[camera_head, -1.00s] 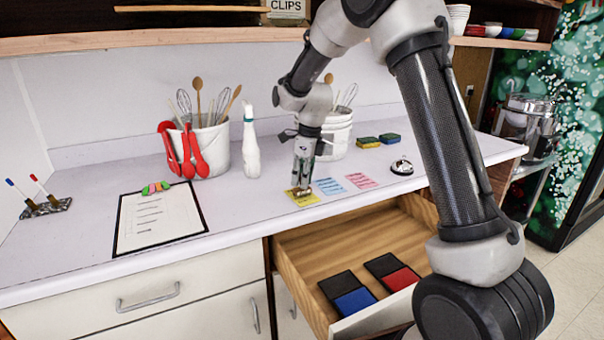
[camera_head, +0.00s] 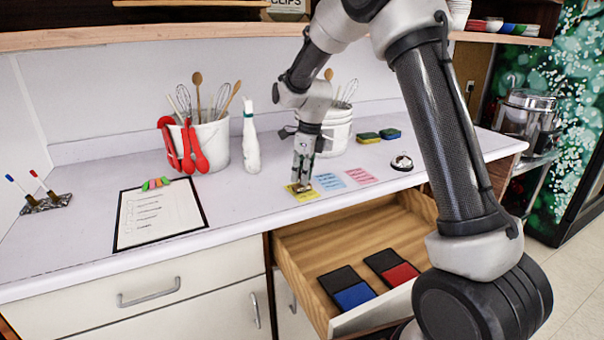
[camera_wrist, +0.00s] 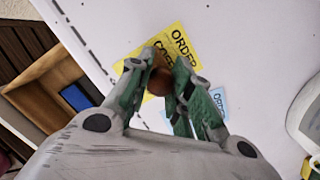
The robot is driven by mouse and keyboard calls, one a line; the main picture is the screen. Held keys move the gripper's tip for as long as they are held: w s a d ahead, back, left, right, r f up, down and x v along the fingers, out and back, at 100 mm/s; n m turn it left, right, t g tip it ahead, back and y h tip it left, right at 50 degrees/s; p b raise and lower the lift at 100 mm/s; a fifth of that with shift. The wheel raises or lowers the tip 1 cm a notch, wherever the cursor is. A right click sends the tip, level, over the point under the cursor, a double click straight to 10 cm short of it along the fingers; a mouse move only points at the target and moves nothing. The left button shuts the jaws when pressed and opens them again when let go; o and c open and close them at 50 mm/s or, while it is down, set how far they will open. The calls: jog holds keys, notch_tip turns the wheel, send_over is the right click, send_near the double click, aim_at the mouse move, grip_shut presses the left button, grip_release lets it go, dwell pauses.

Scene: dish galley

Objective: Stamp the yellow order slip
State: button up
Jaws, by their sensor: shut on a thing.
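The yellow order slip (camera_head: 309,195) lies on the counter near its front edge, left of a blue slip (camera_head: 328,182) and a pink slip (camera_head: 361,176). My gripper (camera_head: 301,184) points down over the yellow slip and is shut on a stamp with a round brown handle (camera_wrist: 160,82). In the wrist view, the yellow slip (camera_wrist: 183,42) shows printed words beyond the handle, and my fingers cover part of it. The stamp's underside is hidden, so I cannot tell whether it touches the paper.
The open drawer (camera_head: 300,262) below holds a blue ink pad (camera_head: 354,296) and a red ink pad (camera_head: 400,273). A clipboard (camera_head: 158,214) lies left, a white bottle (camera_head: 251,150) and utensil crocks stand behind. A bell (camera_head: 401,162) and sponges (camera_head: 368,138) are right.

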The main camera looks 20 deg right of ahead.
jog(key=shift+f, duration=0.4)
dwell(0.6)
jog(key=shift+r, duration=0.1)
jog(key=shift+r, duration=3.45)
